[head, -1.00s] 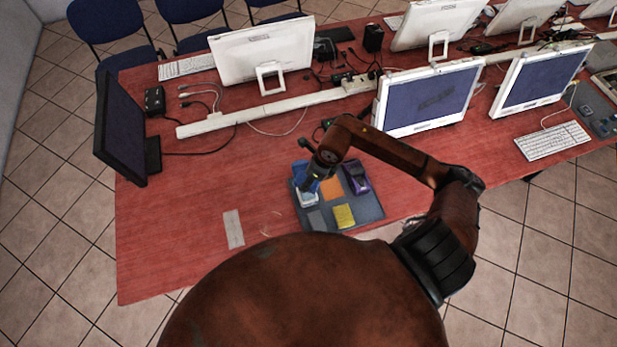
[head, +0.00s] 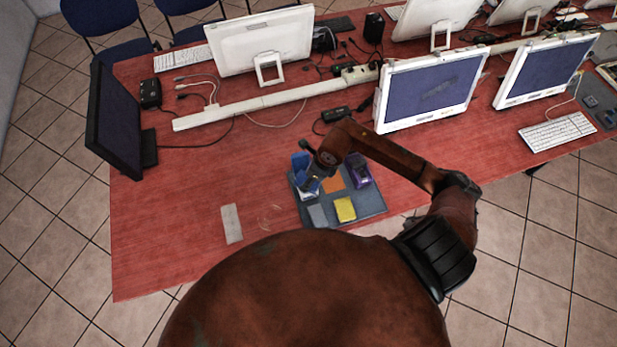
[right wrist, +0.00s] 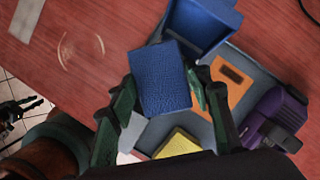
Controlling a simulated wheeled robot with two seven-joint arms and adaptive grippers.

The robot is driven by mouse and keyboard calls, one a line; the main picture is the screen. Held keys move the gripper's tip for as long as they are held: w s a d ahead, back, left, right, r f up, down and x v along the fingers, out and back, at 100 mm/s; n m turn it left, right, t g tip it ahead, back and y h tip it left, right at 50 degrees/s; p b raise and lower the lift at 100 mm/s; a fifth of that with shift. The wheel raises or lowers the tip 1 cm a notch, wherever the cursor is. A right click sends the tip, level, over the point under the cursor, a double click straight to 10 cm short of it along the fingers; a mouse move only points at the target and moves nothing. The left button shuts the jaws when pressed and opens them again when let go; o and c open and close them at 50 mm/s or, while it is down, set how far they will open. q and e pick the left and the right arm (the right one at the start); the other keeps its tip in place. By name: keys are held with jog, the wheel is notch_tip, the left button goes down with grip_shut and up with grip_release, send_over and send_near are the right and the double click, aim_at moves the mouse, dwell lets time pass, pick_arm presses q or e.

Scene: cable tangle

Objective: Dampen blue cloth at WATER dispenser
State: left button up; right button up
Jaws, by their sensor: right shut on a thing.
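My right gripper (right wrist: 163,100) is shut on the blue cloth (right wrist: 165,78), a flat blue rectangle held between its green-padded fingers in the right wrist view. The cloth is above the grey tray (right wrist: 155,135), close in front of an open-topped blue container (right wrist: 207,20). Whether they touch is unclear, and I can read no label on the container. In the head view the blue container (head: 300,163) stands at the tray's back left, and my right gripper (head: 312,178) covers part of that area. A dark claw-like part at the left edge of the right wrist view may be my left gripper (right wrist: 17,111); its jaws are unclear.
The tray also holds an orange pad (head: 332,180), a purple dispenser-like thing (head: 357,170), a yellow sponge-like block (head: 345,209) and a grey pad (head: 317,214). A pale strip (head: 231,224) lies left on the red table (head: 165,240). Monitors and cables fill the back.

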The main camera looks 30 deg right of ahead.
dwell(0.6)
jog(key=shift+s+f+b, duration=0.1)
jog(key=shift+f+b, duration=0.4)
dwell(1.5)
jog(key=shift+r, duration=0.1)
jog(key=shift+r+p, duration=2.1)
jog(key=shift+r, duration=1.35)
